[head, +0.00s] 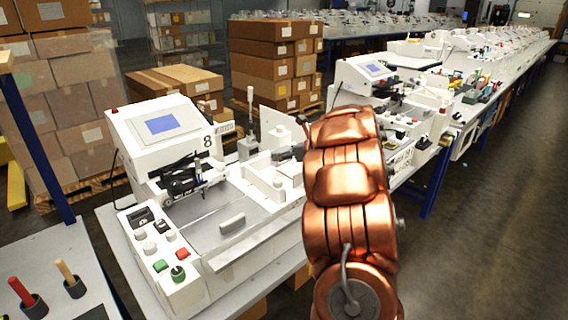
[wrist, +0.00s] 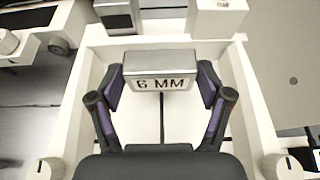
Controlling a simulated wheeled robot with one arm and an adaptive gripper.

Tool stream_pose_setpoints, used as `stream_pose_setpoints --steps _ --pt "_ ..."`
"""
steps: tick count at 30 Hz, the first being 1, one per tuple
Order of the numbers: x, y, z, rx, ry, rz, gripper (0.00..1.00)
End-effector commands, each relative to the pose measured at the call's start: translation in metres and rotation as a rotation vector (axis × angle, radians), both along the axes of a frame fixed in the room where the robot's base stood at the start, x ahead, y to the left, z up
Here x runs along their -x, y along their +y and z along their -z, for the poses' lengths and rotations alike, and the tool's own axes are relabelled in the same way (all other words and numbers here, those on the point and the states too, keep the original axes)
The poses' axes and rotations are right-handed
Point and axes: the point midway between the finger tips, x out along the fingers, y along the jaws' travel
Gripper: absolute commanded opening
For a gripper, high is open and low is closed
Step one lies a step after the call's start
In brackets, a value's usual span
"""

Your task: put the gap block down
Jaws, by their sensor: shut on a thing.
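The gap block (wrist: 161,70) is a small silver-grey block marked "6 MM" in the wrist view. My gripper (wrist: 162,82) is shut on it, with one purple-padded finger at each end. The block is over a white walled tray (wrist: 238,85); I cannot tell whether it touches the tray floor. In the head view my copper-coloured arm hides most of the gripper and the block. The white plotter (head: 165,130) with a blue screen and an "8" on its side stands left of my arm.
In the wrist view another grey-faced block (wrist: 118,14) and a white labelled block (wrist: 217,18) stand beyond the tray's far wall. Round white knobs (wrist: 288,167) flank the near corners. In the head view a control panel (head: 160,250) with buttons sits at the plotter's front left.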

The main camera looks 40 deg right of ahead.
Motion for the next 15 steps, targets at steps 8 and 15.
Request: stream_pose_setpoints --steps 8,15 --pt "-0.002 0.001 0.03 -0.004 -0.001 -0.002 0.35" --pt "-0.002 0.002 0.038 0.001 -0.002 -0.004 0.35"
